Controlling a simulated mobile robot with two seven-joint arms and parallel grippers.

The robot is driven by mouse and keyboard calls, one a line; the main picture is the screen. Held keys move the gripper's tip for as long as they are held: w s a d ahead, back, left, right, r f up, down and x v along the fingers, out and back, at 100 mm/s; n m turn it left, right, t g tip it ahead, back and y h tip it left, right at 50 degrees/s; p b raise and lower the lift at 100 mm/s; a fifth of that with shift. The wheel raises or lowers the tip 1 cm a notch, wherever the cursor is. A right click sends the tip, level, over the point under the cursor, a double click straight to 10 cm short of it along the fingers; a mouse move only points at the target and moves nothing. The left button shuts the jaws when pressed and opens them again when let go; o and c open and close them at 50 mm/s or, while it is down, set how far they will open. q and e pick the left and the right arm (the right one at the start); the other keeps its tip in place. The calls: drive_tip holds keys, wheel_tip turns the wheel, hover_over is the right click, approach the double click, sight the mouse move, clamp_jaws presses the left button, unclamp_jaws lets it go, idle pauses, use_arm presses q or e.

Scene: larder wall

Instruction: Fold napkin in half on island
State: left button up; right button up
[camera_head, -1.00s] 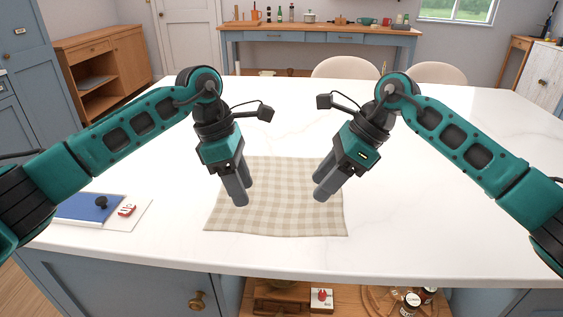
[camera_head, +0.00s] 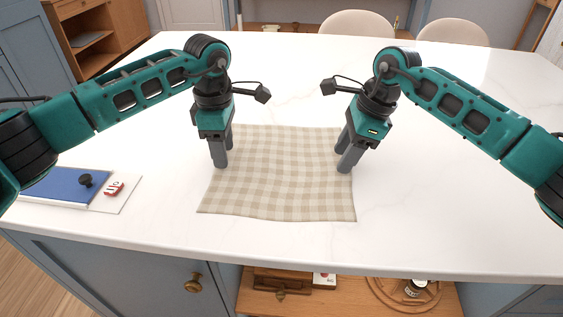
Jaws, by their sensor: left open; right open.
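A beige checked napkin (camera_head: 278,178) lies flat and spread out on the white island top (camera_head: 450,200), near its front edge. My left gripper (camera_head: 224,160) is open and points down at the napkin's left side. My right gripper (camera_head: 345,162) is open and points down at the napkin's right side. Nothing shows between the fingers of either gripper. I cannot tell whether the fingertips touch the cloth. The fingers hide small parts of the napkin's left and right edges.
A blue book or folder (camera_head: 58,185) with a dark knob-like item (camera_head: 86,180) and a red-and-white item (camera_head: 114,188) lies at the island's left front. Two pale chairs (camera_head: 357,24) stand behind the island. The top behind and right of the napkin is clear.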

use_arm(q)
drive_tip(key=shift+f, duration=0.3)
use_arm(e)
drive_tip(key=shift+f, duration=0.25)
use_arm(q)
drive_tip(key=shift+f, duration=0.15)
use_arm(e)
drive_tip(key=shift+f, duration=0.15)
use_arm(q)
clamp_jaws()
use_arm(e)
drive_tip(key=shift+f, duration=0.1)
clamp_jaws()
idle(0.7)
